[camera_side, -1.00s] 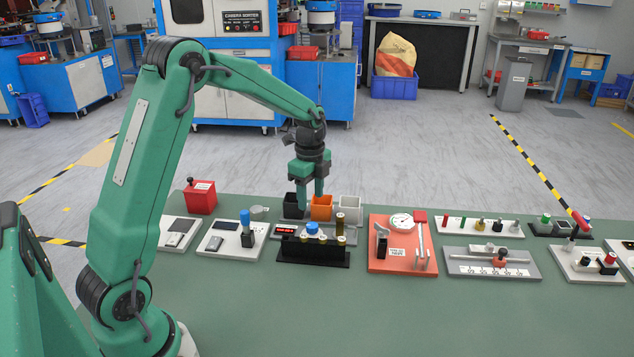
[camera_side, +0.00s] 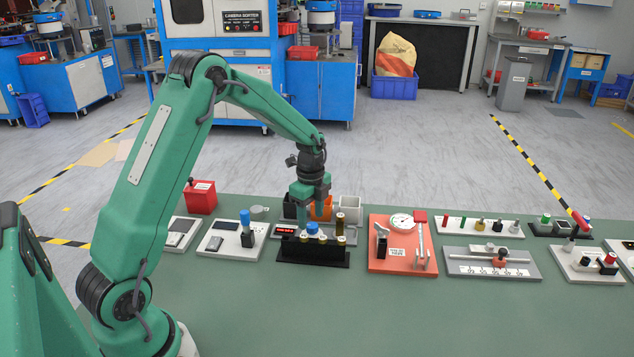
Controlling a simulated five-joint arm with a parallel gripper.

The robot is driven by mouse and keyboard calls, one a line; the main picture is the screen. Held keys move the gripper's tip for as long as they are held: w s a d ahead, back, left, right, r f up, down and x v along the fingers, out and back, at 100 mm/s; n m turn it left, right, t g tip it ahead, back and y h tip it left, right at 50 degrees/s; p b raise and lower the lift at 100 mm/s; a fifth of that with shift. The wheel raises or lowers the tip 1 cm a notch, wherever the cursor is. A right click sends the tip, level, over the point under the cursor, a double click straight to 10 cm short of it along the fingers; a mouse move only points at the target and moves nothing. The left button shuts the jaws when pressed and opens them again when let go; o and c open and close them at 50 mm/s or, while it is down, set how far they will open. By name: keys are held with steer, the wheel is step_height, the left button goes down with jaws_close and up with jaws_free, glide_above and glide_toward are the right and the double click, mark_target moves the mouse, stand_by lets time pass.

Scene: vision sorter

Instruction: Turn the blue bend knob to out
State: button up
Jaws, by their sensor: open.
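A round blue knob (camera_side: 312,229) shows on the black stand (camera_side: 318,255) in the middle of the bench, among small brown, tan-capped pieces. No label lets me tell which is the bend knob, and no setting is readable. My gripper (camera_side: 312,216) points down, open, with its fingertips just above the knob on the black stand. I cannot tell whether they touch it. The fingers partly hide the bins behind.
Black (camera_side: 290,206), orange (camera_side: 321,211) and grey (camera_side: 350,208) bins stand close behind the stand. A red fixture with a dial (camera_side: 402,262) is to the right, a red box (camera_side: 201,197) at the back left. The front of the green bench (camera_side: 420,320) is clear.

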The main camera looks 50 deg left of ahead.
steer(key=shift+f, duration=1.2)
steer(key=c, duration=1)
